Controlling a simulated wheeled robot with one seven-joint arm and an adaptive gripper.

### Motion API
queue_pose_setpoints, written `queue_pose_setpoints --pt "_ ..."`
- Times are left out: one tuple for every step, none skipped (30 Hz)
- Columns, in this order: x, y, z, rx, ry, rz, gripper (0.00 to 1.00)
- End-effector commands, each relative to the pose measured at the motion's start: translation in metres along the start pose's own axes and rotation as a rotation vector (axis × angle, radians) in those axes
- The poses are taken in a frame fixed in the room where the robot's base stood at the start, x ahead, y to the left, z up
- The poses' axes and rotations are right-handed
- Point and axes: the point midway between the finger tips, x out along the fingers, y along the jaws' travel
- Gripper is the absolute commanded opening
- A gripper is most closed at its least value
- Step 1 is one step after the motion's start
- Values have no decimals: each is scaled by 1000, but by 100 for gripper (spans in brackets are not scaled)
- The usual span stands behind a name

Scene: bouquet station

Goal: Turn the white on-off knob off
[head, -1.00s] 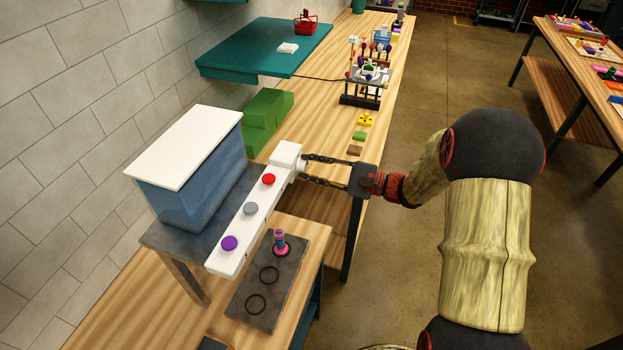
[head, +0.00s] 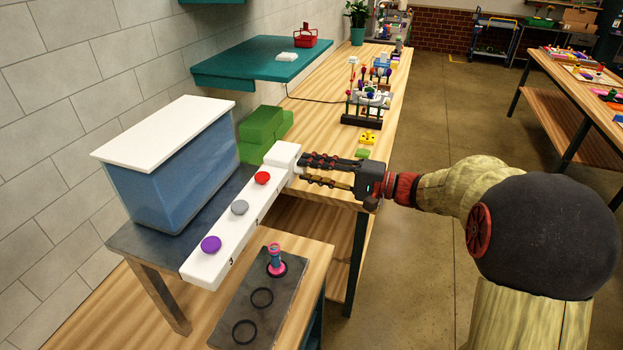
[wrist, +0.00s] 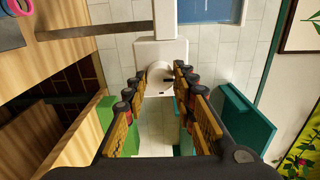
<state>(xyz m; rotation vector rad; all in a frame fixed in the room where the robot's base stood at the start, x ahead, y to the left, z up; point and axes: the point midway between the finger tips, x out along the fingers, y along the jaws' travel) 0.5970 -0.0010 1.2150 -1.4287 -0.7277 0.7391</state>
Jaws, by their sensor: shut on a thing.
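The white on-off knob (wrist: 159,74) is a short round stub on the end block of the long white panel (head: 222,243). A small dark mark shows beside it in the wrist view. My gripper (head: 303,170) reaches in from the right, its fingers level and pointing at the end block. In the wrist view my gripper (wrist: 160,76) has a fingertip on either side of the knob and is shut on it. In the head view the fingers mostly hide the knob.
Red (head: 262,178), grey (head: 239,207) and purple (head: 211,244) buttons line the panel. A blue tank (head: 175,180) with a white lid stands behind it. Green blocks (head: 262,133) lie beyond. A pink-and-blue peg (head: 275,259) stands on a dark plate (head: 262,318) in front.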

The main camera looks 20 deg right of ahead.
Motion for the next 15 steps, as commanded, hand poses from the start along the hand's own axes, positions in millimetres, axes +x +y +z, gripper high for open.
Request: queue_pose_setpoints --pt "0 2 0 -10 -1 1 2" --pt "0 2 0 -15 -1 1 2" --pt "0 2 0 -20 -1 1 2" --pt "0 1 0 -24 -1 1 2" --pt "0 1 0 -26 -1 1 2" --pt "0 1 0 -29 -1 1 2" --pt "0 1 0 -30 -1 1 2" --pt "0 1 0 -31 -1 1 2" --pt "0 0 0 -32 -1 1 2" --pt "0 0 0 -32 -1 1 2" --pt "0 0 0 -32 -1 1 2" --pt "0 0 0 -32 -1 1 2" --pt "0 0 0 -32 -1 1 2" --pt "0 0 0 -32 -1 1 2" --pt "0 0 0 -32 -1 1 2"
